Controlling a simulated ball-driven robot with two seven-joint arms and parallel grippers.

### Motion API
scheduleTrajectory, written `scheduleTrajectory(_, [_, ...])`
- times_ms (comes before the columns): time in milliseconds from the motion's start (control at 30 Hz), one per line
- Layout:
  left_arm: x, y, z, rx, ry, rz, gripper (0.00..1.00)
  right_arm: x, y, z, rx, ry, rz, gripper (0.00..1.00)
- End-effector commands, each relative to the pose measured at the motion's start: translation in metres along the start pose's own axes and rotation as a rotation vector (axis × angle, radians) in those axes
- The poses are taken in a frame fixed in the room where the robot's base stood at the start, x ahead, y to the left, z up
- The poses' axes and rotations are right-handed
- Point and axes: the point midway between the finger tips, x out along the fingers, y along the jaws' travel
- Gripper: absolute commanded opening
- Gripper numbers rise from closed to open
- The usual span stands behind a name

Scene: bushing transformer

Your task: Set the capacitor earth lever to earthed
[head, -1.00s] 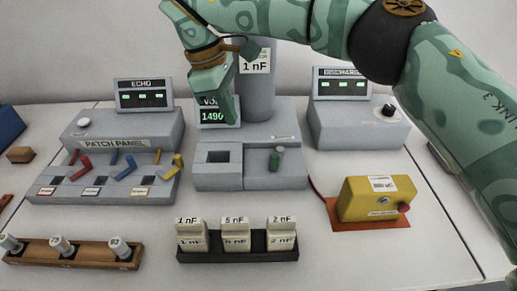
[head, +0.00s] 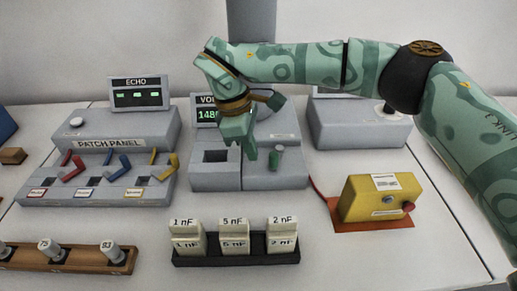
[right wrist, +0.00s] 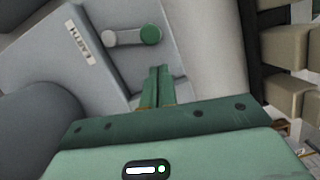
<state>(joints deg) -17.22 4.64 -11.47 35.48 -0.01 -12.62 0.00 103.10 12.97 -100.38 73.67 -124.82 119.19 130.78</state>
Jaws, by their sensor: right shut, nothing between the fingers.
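The capacitor earth lever (head: 276,158) is a short lever with a green knob on the right part of the grey centre unit (head: 215,180). In the right wrist view the lever's green knob (right wrist: 150,35) is at one end of a pale bar, with a grey round end opposite. A white label reading EARTH (right wrist: 80,41) is beside that grey end. My right gripper (head: 251,154) is shut and empty, just left of the lever in the head view. Its fingers (right wrist: 158,72) appear close to the knob but apart from it. My left gripper is not in view.
A row of capacitor blocks (head: 234,237) stands in a black tray in front. The patch panel (head: 100,165) is left, a yellow box (head: 381,199) with a red button right. A grey column (head: 250,20) rises behind. Bare table lies between the unit and the tray.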

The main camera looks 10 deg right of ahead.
Motion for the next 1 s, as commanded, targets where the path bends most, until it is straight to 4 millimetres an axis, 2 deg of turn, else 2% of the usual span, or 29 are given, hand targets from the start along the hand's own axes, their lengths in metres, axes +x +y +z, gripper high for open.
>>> scheduleTrajectory(200, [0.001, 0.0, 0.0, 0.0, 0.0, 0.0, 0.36, 0.004, 0.0, 0.016, 0.0, 0.0, -0.001, 0.0])
scheduleTrajectory(600, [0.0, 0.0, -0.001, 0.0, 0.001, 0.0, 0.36, 0.004, -0.001, 0.018, -0.003, -0.001, 0.001, 0.0])
scheduleTrajectory(1000, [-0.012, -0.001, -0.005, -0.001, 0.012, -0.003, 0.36, 0.003, -0.003, 0.022, -0.067, 0.0, 0.017, 0.0])
